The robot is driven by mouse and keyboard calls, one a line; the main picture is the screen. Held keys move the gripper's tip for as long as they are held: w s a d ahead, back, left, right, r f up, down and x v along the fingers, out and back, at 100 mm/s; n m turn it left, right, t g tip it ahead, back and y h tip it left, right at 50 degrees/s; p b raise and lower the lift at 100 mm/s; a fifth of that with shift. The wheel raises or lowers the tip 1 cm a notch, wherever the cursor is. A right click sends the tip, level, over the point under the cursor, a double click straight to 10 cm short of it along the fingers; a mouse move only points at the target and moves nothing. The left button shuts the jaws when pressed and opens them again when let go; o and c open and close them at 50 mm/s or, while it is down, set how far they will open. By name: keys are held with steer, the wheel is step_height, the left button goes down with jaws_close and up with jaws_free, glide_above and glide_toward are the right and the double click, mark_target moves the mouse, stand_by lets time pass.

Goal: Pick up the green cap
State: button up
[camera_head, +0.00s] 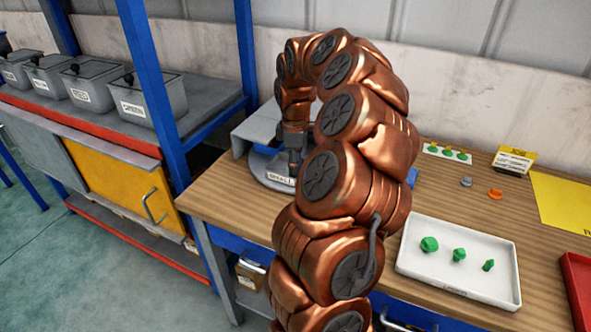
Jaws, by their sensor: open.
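Three green parts lie in a white tray (415,262) at the right front of the table: a large faceted one (429,244), a middle-sized one (459,255) and a small narrow one (488,265). Several small green-topped pieces (447,153) sit on a pale strip at the back. I cannot tell which green piece is the cap. My copper arm arches over the table, and my gripper (294,160) points down over a grey round base at the table's left, well away from the tray. It is small, dark, partly hidden by the arm, open, with nothing seen in it.
The grey round base (262,172) bears a label. A grey piece (466,182) and an orange piece (495,194) lie behind the tray. A yellow sign (514,158), a yellow sheet (565,203) and a red tray (579,285) are at right. A blue post (155,90) stands left.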

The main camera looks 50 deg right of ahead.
steer(key=shift+f, duration=0.45)
steer(key=shift+c, duration=0.2)
steer(key=c, duration=0.7)
